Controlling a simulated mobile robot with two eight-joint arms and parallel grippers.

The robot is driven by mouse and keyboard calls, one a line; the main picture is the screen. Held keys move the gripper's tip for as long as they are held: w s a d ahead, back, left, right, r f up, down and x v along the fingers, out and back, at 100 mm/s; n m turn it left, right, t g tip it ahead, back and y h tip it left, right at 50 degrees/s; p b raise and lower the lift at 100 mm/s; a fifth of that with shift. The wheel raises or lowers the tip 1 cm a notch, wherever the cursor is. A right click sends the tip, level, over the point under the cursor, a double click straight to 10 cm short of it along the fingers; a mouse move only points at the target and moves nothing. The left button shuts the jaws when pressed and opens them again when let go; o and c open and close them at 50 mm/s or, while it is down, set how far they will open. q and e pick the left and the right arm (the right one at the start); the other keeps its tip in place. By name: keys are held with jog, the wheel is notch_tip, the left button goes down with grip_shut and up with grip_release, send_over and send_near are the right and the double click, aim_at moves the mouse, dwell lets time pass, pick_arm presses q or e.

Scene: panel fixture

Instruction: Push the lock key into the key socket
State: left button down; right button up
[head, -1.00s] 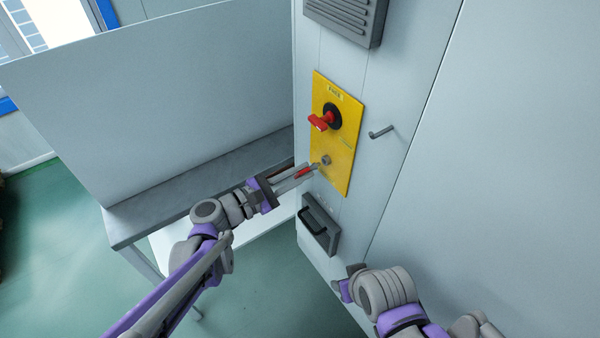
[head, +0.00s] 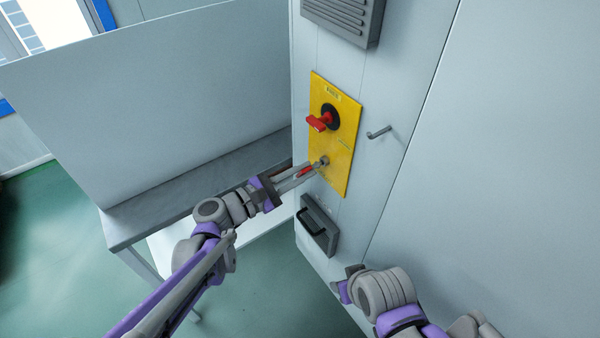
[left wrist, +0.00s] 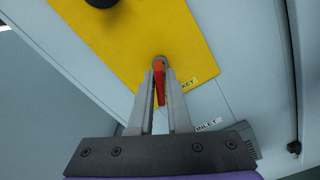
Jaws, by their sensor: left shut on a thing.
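The lock key is red where it shows between the fingers of my left gripper (head: 310,170). In the left wrist view the key (left wrist: 160,88) lies between the two grey fingers, which are shut on it. The key's front end is at the key socket (head: 323,160) on the yellow panel (head: 341,180). The fingertips hide most of the socket, and I cannot tell how deep the key sits. My right gripper (head: 344,290) is low in the head view, apart from the panel, its fingers hard to make out.
A red rotary handle (head: 320,122) sits above the socket on the yellow panel. A grey hook-like handle (head: 379,132) sticks out to the right. A black-handled grey box (head: 319,226) is below. A grey table (head: 160,198) stands left of the cabinet.

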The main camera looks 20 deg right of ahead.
pick_arm(q)
jog(key=shift+w+d, duration=0.2)
jog(key=shift+d, duration=0.35)
jog(key=c, duration=0.8)
grip_release()
jog(key=v, duration=1)
jog(key=shift+s+a, duration=0.15)
jog(key=shift+a, duration=0.25)
jog(key=s+a+f+m+y+p, duration=0.1)
jog(key=s+a+m+y+p, duration=0.1)
jog(key=s+a+m+y, duration=0.3)
jog(key=s+a+f+m+y+p, duration=0.1)
jog(key=s+a+m+y+p, duration=0.2)
jog(key=a, duration=0.7)
jog(key=s+a+f+m+y+p, duration=0.1)
jog(key=s+a+m+y+p, duration=0.2)
jog(key=s+a+m+y, duration=0.4)
jog(key=shift+s+a+f+m+g+y, duration=0.1)
jog(key=shift+s+f+m+g+y, duration=0.15)
jog(key=shift+s+y, duration=0.35)
jog(key=shift+s+a+f+m+g+y, duration=0.15)
jog(key=shift+s+m+y, duration=0.2)
jog(key=shift+s, duration=0.35)
